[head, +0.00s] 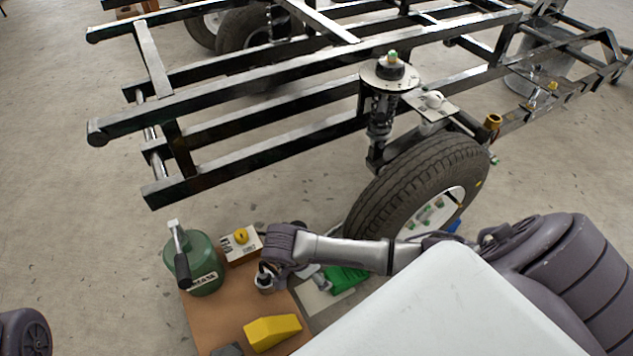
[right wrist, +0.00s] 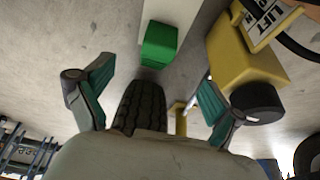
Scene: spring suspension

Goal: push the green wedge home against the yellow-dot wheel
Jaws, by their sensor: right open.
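A small yellow dot (head: 478,184) shows near the wheel's right edge. In the right wrist view, a green block (right wrist: 160,42), seemingly this wedge, lies beyond the fingertips, and a tyre (right wrist: 141,105) shows between the fingers. Whether wedge and tyre touch is not clear. My right gripper (right wrist: 152,92) is open and empty, its fingers spread. In the head view it is left of the wedge. My left gripper is not in view.
A brown board (head: 215,325) lies at the lower left, with a yellow wedge (head: 272,332) on it. A green bottle jack (head: 205,262) and a yellow-buttoned LIFT box (head: 241,244) stand near the gripper. The black chassis (head: 255,100) spans above; bare floor lies left.

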